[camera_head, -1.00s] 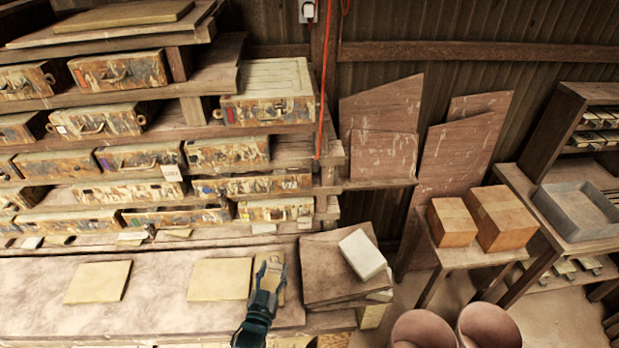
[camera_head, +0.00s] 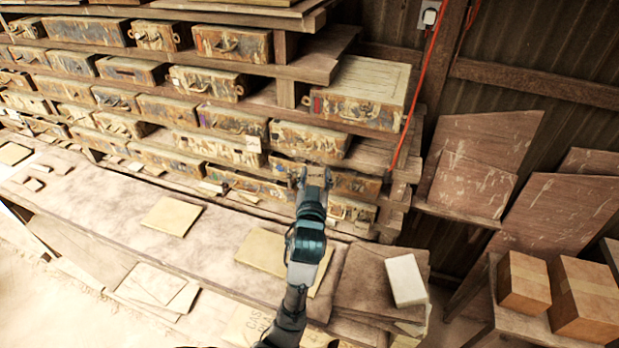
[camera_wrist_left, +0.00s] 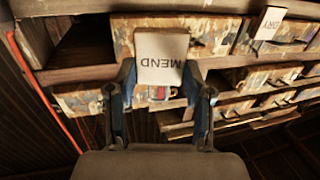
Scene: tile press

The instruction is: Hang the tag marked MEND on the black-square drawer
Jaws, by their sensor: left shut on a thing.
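My left gripper (camera_head: 314,174) is raised in front of the drawer rack in the head view. In the left wrist view the gripper (camera_wrist_left: 160,72) is shut on a pale tag (camera_wrist_left: 161,52) that reads MEND, upside down in that view. The tag is in front of a worn, paint-mottled drawer (camera_wrist_left: 205,35) and hides part of it. A drawer below it in that view shows a small red and white mark (camera_wrist_left: 158,93). I cannot make out a black square on any drawer. My right gripper is not in view.
A tag reading DRY (camera_wrist_left: 268,22) hangs on another drawer; a pale tag (camera_head: 253,145) shows in the head view. Shelf boards (camera_head: 330,62) jut out around the drawers. A red cord (camera_head: 413,100) hangs at the rack's right. Tiles (camera_head: 172,215) lie on the bench below.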

